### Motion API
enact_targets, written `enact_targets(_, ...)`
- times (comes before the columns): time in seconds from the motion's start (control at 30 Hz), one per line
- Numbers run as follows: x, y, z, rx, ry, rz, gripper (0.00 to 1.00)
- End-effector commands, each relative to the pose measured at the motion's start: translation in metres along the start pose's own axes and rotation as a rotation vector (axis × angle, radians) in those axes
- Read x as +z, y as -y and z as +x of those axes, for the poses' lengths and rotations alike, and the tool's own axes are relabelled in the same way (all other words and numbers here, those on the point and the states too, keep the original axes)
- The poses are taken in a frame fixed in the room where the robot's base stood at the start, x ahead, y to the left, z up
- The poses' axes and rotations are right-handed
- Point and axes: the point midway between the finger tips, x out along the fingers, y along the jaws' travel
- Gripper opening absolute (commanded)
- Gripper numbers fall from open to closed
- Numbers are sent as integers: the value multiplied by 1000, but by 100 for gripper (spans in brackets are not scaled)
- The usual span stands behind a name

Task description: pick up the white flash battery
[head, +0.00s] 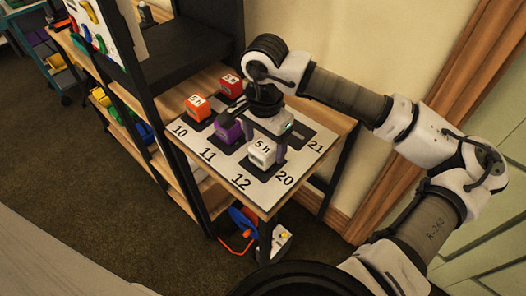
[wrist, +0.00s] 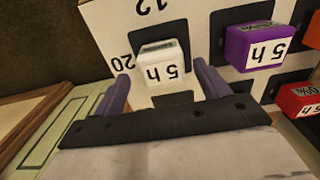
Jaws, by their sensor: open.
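The white flash battery (head: 262,153), marked "5 h", stands on a black square of the numbered board near 12 and 20. It also shows in the wrist view (wrist: 160,65), upper middle. My gripper (head: 267,142) is right above and behind it, with its purple fingers pointing down. In the wrist view my gripper (wrist: 160,76) is open, one finger to each side of the white battery. Whether the fingers touch it I cannot tell; gaps seem to show on both sides. Nothing is held.
A purple battery (head: 228,131) stands close by, with an orange one (head: 198,107) and a red one (head: 231,86) farther back on the board (head: 217,168). A black rack post stands at the table's left. A bare black square lies near 21.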

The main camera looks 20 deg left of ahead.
Motion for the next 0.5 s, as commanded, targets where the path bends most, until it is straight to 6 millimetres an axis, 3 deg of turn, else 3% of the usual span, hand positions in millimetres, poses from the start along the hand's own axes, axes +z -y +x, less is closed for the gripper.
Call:
enact_targets(0.3,2,3,40,0,4,-1,75)
enact_targets(0.5,2,3,44,0,0,-1,75)
